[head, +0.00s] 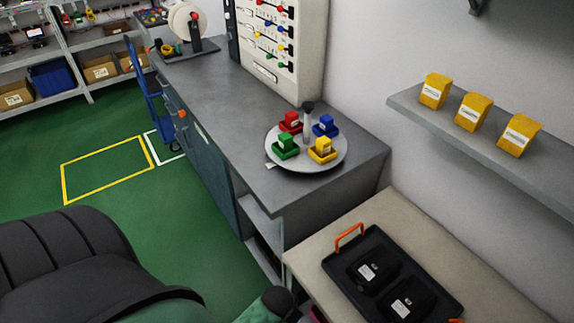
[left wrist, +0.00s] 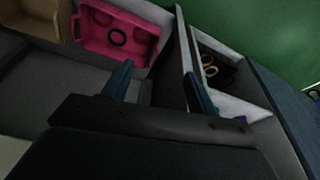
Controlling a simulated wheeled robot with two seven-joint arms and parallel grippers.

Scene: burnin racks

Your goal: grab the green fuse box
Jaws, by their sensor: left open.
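The green fuse box (head: 286,149) sits on a round light-grey turntable (head: 306,168) on the grey counter in the head view. It is at the front left of the turntable, with a red box (head: 290,122) behind it, a blue box (head: 325,127) at the far right and a yellow box (head: 322,151) to its right. My left gripper (left wrist: 157,84) is open in the left wrist view, with nothing visible between its fingers. It is away from the green fuse box, which does not show in that view. My right gripper is not in view.
A black tray (head: 345,278) with orange handles holds dark items on the beige bench. A wall shelf (head: 400,98) carries yellow boxes. A pink bin (left wrist: 92,38) lies beyond my left fingers. The counter left of the turntable is clear.

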